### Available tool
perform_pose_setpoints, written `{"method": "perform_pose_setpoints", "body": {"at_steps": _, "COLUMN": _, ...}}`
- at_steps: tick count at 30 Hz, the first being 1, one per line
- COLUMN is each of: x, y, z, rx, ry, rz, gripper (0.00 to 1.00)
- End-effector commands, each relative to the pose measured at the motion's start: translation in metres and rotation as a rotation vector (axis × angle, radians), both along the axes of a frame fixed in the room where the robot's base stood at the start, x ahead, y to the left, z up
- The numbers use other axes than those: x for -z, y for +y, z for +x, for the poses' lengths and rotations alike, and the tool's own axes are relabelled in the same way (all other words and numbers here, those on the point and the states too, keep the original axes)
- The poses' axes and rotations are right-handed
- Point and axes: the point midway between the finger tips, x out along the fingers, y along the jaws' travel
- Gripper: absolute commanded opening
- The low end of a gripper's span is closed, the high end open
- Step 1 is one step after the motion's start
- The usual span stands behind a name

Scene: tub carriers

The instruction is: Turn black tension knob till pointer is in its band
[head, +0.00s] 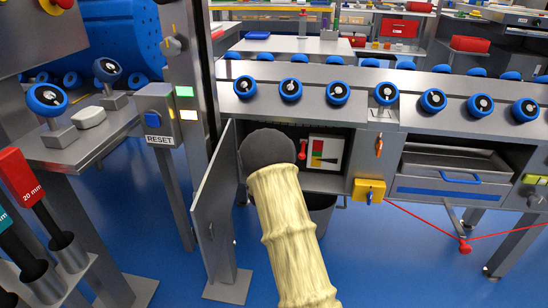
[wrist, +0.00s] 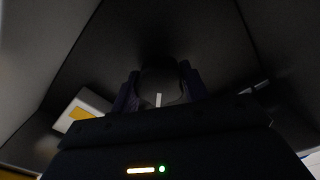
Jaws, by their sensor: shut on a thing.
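In the wrist view, the black tension knob (wrist: 158,88) with a white mark stands between the two fingers of my gripper (wrist: 160,80), inside a dark cabinet. The fingers are shut on its sides. The white mark points down in that picture. In the head view, my pale sleeved arm reaches into the open cabinet, and its dark end hides the gripper and the knob. The gauge (head: 324,153), a white panel with green, yellow and red areas, is right of my arm. It also shows partly in the wrist view (wrist: 92,103). The pointer's exact position is too small to tell.
The grey cabinet door (head: 212,205) hangs open left of my arm. A red handle (head: 302,150) is beside the gauge. A yellow box (head: 369,191) is on the cabinet's right. Blue rollers (head: 337,92) line the conveyor above. A red cord (head: 420,220) crosses the lower right.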

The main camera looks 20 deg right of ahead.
Motion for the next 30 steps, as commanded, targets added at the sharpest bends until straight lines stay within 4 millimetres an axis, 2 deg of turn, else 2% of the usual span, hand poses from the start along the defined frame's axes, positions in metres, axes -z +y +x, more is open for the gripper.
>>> {"method": "perform_pose_setpoints", "body": {"at_steps": 18, "x": 0.0005, "y": -0.0052, "z": -0.0005, "rx": 0.005, "ry": -0.321, "rz": 0.464, "gripper": 0.22}}
{"method": "perform_pose_setpoints", "body": {"at_steps": 30, "x": -0.0005, "y": -0.0008, "z": 0.0003, "rx": 0.0, "ry": -0.416, "rz": 0.606, "gripper": 0.22}}
